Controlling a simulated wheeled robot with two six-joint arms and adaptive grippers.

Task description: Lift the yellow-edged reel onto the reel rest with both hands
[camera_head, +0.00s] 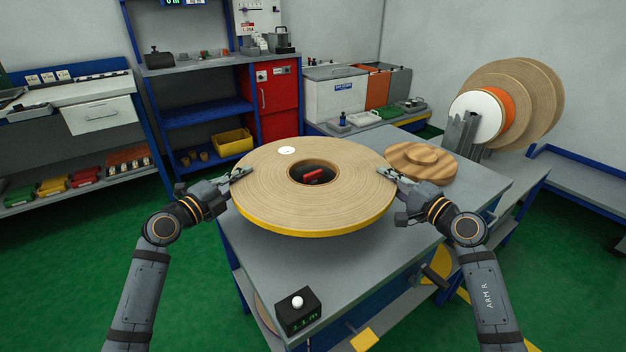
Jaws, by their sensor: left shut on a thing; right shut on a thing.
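The yellow-edged reel (335,212) is a wide flat ring of tan tape with a yellow rim and a white round label on top. It lies level and appears to be above the grey table, overhanging its left edge. My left gripper (238,174) is shut on the reel's left rim. My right gripper (388,173) is shut on its right rim. Through the centre hole a red part (312,177) shows against a dark interior; what it belongs to is hidden. I cannot tell for certain which thing is the reel rest.
A round stepped wooden piece (422,161) sits on the table (270,270) behind right. A black box with a white button (298,311) stands at the front. Several upright reels (515,100) stand at the right. A blue shelf with a yellow bin (233,142) is behind.

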